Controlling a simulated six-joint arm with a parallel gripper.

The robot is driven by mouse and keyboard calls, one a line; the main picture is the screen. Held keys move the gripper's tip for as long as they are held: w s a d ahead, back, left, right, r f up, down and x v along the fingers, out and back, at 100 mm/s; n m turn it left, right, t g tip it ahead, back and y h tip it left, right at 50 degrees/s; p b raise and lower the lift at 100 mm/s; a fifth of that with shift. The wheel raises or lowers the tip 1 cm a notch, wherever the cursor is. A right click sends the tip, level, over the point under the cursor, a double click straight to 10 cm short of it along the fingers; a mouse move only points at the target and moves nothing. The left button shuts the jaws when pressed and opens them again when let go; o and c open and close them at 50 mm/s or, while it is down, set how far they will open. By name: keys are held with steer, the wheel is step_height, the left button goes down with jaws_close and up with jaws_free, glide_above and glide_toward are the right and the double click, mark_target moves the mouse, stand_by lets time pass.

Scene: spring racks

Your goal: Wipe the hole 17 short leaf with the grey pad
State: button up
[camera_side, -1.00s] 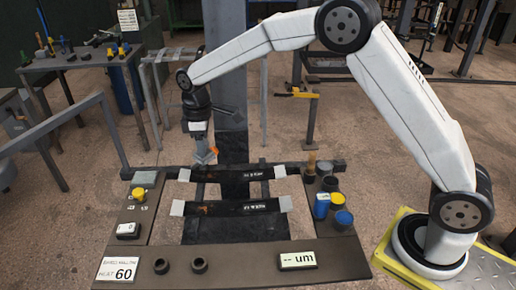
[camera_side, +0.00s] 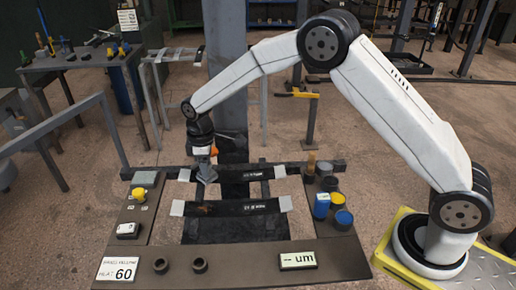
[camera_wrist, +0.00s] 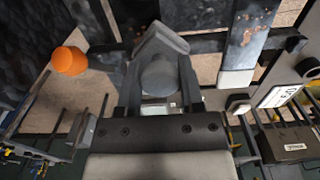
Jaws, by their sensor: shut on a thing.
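My gripper (camera_side: 205,164) is shut on the grey pad (camera_side: 207,176), which has a round grey grip between my fingers in the wrist view (camera_wrist: 160,76). The pad is low over the left part of the upper dark leaf (camera_side: 243,173); I cannot tell whether it touches. A second dark leaf (camera_side: 235,208) with pale ends lies nearer the front. Rusty specks mark one leaf (camera_wrist: 250,28) in the wrist view. The leaf labels are too small to read, so I cannot tell which is hole 17.
The rack's base board (camera_side: 225,262) has a "60" card (camera_side: 118,270), two dark cups (camera_side: 180,265) and a "um" display (camera_side: 298,260) along its front. A yellow knob (camera_side: 139,194) stands left. Blue and yellow pots (camera_side: 340,212) stand right. A dark post rises behind the leaves.

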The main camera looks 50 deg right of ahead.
steer(key=shift+w+d+f, duration=0.2)
steer(key=shift+w+d, duration=0.5)
steer(key=shift+d, duration=0.05)
steer(key=shift+w+d+f, duration=0.2)
steer(key=shift+w+d, duration=0.5)
jaws_close()
steer(key=shift+s+a, duration=1.5)
steer(key=shift+a, duration=0.05)
steer(key=shift+w+d+r, duration=0.1)
steer(key=shift+r, duration=3.85)
steer(key=shift+f, duration=0.2)
